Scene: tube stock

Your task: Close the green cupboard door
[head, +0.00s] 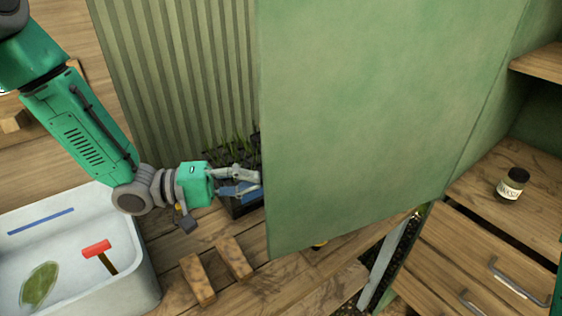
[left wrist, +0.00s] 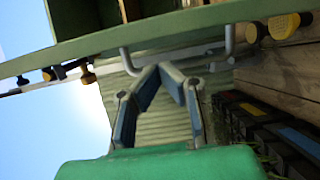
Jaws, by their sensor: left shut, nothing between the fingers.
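The green cupboard door (head: 365,110) stands open as a large panel across the middle of the head view. In the left wrist view the door (left wrist: 60,52) shows nearly edge-on as a green band across the top. A grey bar handle (left wrist: 126,62) stands off its face. My left gripper (head: 260,183) is at the door's left edge in the head view, its tips partly hidden there. In the left wrist view my left gripper (left wrist: 168,68) has its fingertips together by the handle, holding nothing. I cannot tell whether they touch it. My right gripper is out of view.
A dark seedling tray (head: 240,207) lies behind my left gripper. A white basin (head: 150,270) holds a red-headed tool (head: 96,249). Two wooden blocks (head: 197,279) lie on the boards. A jar (head: 513,184) stands above drawers at right.

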